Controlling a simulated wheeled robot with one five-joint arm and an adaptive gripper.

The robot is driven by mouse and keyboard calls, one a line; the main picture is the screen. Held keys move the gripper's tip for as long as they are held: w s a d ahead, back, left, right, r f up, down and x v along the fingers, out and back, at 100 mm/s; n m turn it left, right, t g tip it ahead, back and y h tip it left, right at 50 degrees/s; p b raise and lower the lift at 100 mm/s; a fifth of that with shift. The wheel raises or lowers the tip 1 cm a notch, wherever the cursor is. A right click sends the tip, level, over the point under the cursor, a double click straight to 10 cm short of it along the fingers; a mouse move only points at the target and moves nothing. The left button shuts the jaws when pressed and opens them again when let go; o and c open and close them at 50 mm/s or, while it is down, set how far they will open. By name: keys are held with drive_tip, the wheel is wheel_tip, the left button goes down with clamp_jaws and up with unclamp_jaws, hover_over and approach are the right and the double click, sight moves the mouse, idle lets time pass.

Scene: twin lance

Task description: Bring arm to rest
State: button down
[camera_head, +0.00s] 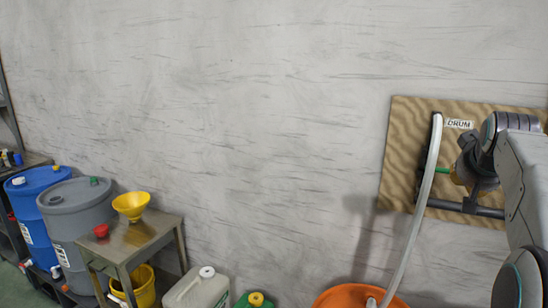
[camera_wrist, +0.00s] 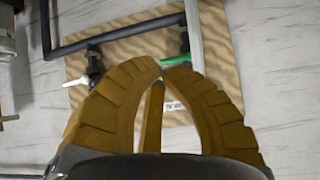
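My arm (camera_head: 524,190) reaches in from the right edge in the head view, in front of a wooden wall board (camera_head: 402,150). My gripper (camera_head: 458,178) is at its end, close to a green handle (camera_head: 441,169) on the board's black pipework. In the wrist view the gripper's yellow-brown fingers (camera_wrist: 163,68) curve together and their tips nearly meet, with nothing visible held between them. The green handle (camera_wrist: 174,62) shows just beyond the tips; whether they touch it I cannot tell.
A pale hose (camera_head: 423,200) runs from the board down to an orange drum (camera_head: 345,296). A metal table (camera_head: 140,243) with a yellow funnel (camera_head: 131,205), grey drum (camera_head: 75,215) and blue drum (camera_head: 32,205) stand at the left. The wall's middle is clear.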

drive_tip(key=s+a+f+g+y, duration=0.1)
drive_tip(key=s+a+f+g, duration=0.25)
drive_tip(key=s+f, duration=0.4)
drive_tip(key=s+a+f+g+y, duration=0.2)
drive_tip(key=s+a+f, duration=0.3)
drive_tip(key=f, duration=0.6)
drive_tip(key=s+a+f+n, duration=0.1)
drive_tip(key=s+a+n, duration=0.1)
drive_tip(key=s+a, duration=0.6)
drive_tip(key=s+a+f+n+t+y, duration=0.1)
drive_tip(key=s+a+f+n, duration=0.1)
drive_tip(key=s+a, duration=0.7)
drive_tip(key=shift+s+n+y, duration=0.3)
drive_tip(key=shift+n, duration=0.2)
